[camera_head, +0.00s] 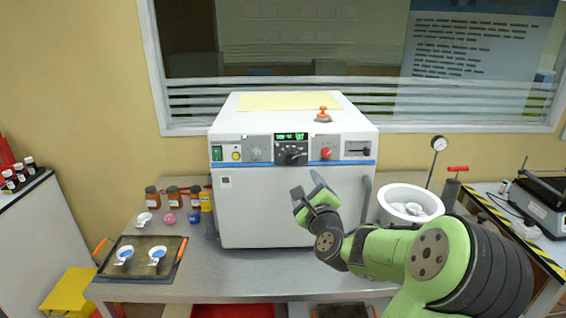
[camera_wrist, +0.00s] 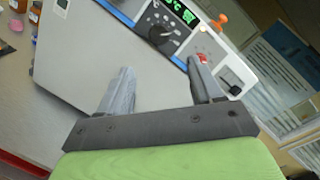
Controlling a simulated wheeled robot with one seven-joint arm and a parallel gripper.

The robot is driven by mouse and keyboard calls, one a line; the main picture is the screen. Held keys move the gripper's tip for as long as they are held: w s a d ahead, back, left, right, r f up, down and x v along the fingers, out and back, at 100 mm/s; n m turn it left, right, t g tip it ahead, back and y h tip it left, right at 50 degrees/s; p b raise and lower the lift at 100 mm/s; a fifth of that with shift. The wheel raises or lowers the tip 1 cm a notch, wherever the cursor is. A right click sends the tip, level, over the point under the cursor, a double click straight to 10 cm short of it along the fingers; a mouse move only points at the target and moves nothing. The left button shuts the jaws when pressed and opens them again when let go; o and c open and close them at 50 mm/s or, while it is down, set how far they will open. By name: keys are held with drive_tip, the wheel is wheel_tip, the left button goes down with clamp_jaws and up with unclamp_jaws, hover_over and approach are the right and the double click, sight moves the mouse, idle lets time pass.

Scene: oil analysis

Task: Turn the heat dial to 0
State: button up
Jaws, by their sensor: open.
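A white oven-like machine (camera_head: 294,205) stands on the steel table. Its front panel carries a black heat dial (camera_head: 291,153) under a green lit display (camera_head: 291,136). In the wrist view the dial (camera_wrist: 160,27) shows as a dark knob with marks around it, beyond the gap between my fingers. My gripper (camera_head: 309,193) is open and empty, in front of the machine's door, below and right of the dial in the head view. In the wrist view both fingers of my gripper (camera_wrist: 160,80) are spread apart and do not touch the dial. The dial's exact setting is too small to read.
A red knob (camera_head: 326,153) and a yellow button (camera_head: 236,155) flank the dial. A dark tray (camera_head: 140,270) with two small white dishes lies at front left, near several brown bottles (camera_head: 172,195). A white bowl (camera_head: 408,190) stands right of the machine.

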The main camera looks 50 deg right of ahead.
sight(292, 160)
drive_tip(key=x, duration=1.4)
drive_tip(key=shift+w+p, duration=0.2)
drive_tip(key=shift+p, duration=0.15)
drive_tip(key=shift+s, duration=0.1)
drive_tip(key=c, duration=1.1)
drive_tip(key=shift+o, duration=0.2)
